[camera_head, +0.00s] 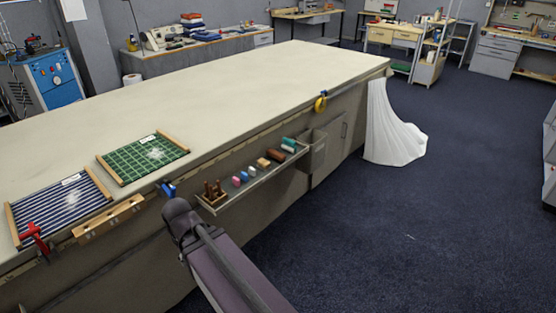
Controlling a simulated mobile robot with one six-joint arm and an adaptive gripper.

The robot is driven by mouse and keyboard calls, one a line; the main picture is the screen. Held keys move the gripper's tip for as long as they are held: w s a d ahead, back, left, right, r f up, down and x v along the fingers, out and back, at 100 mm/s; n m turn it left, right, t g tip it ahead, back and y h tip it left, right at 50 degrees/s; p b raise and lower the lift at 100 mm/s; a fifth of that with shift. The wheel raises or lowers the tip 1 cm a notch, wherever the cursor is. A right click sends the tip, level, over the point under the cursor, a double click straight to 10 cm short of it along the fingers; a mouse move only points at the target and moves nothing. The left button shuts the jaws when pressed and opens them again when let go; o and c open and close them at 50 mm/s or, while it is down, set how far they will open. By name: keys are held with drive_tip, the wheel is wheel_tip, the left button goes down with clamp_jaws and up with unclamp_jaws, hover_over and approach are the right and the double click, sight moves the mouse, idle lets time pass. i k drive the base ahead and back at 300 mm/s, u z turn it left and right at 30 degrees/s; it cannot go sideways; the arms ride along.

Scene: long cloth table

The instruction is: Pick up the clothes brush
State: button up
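A narrow shelf (228,202) along the table's near side holds a row of small things. A brown block-like thing (277,155) and a tan one (263,163) lie towards its right end. Either may be the clothes brush; they are too small to tell, and no bristles show clearly. My dark arm rises from the bottom edge and ends in view just left of the shelf's left end. No gripper fingers can be made out.
The shelf also bears a wooden holder (214,194), pink and blue pieces, and green pieces (289,143). A grey bin (312,150) hangs beyond its right end. Striped (60,207) and green (144,158) framed cloths lie on the long table (240,92). Floor at right is clear.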

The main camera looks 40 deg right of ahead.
sight(279, 158)
drive_tip(key=k, duration=1.2)
drive_tip(key=z, duration=0.4)
drive_tip(key=i, duration=0.75)
drive_tip(key=z, duration=0.75)
drive_tip(key=i, duration=1.7)
drive_tip(key=u, duration=0.2)
